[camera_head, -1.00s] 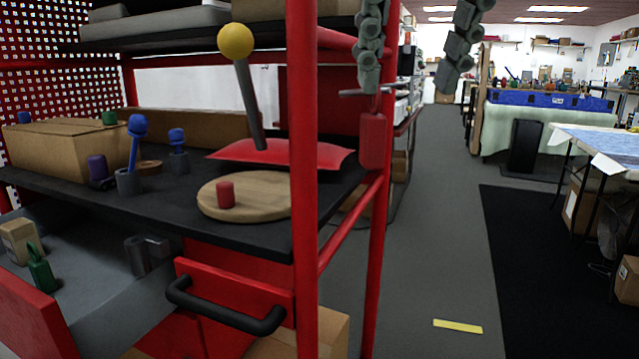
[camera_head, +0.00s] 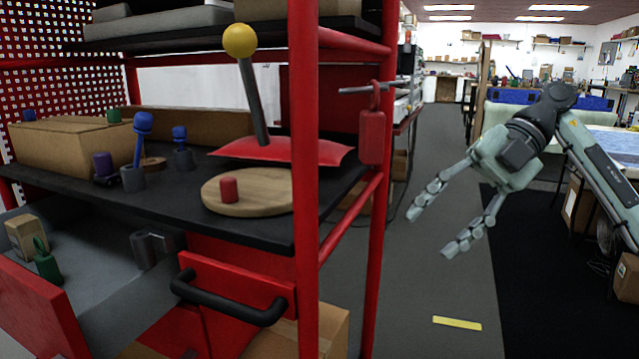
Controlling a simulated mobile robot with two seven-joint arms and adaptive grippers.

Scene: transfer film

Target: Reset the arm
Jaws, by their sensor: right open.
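My right gripper (camera_head: 440,232) hangs at the right of the head view, its arm coming in from the right edge. Its two jointed grey fingers point down and left and are spread apart, with nothing between them. It is in front of the open aisle, to the right of the red shelf frame (camera_head: 306,180) and clear of it. My left gripper does not show.
The shelf (camera_head: 110,203) holds a cardboard box (camera_head: 70,147), a round wooden board (camera_head: 262,190) with a red piece (camera_head: 228,189), and a yellow-knobbed lever (camera_head: 240,42). A red tag (camera_head: 372,137) hangs from a hook. The grey floor aisle (camera_head: 420,300) is open.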

